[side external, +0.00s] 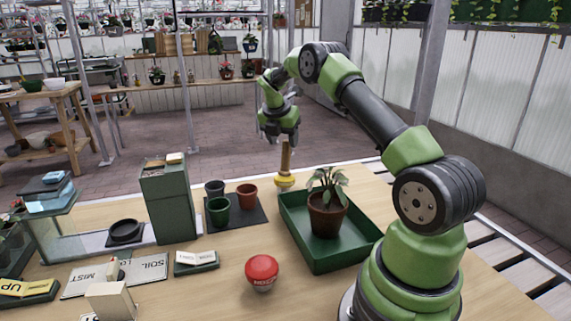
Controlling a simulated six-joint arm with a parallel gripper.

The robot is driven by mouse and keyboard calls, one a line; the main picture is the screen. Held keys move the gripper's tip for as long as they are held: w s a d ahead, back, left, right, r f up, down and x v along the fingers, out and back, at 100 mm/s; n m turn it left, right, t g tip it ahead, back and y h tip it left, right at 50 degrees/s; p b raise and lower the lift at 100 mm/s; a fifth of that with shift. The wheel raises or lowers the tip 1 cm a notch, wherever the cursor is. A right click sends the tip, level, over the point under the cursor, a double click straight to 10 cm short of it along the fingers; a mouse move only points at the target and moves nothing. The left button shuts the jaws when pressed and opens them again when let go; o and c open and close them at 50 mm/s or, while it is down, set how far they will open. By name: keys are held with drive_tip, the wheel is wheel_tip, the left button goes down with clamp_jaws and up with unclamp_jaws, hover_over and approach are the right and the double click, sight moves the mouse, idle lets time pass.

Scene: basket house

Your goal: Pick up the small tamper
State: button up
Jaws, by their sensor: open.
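The small tamper (286,160) looks to be the upright piece with a tan wooden handle and a yellow base, standing on the wooden table near its far edge. My gripper (281,138) points down directly above the handle in this view. Its fingers are open and look empty. The handle's top end is close under the fingers or partly hidden by them. I cannot tell whether they touch or how they line up in depth.
A green tray (322,259) with a potted plant (327,217) stands right of the tamper. Small pots (218,209) on a dark mat and a tall green box (168,203) stand left. A red button (262,271) and signs (150,267) occupy the front.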

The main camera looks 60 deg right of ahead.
sight(285, 150)
drive_tip(key=x, duration=0.5)
drive_tip(key=shift+w+f, duration=0.1)
drive_tip(key=shift+c, duration=0.4)
clamp_jaws()
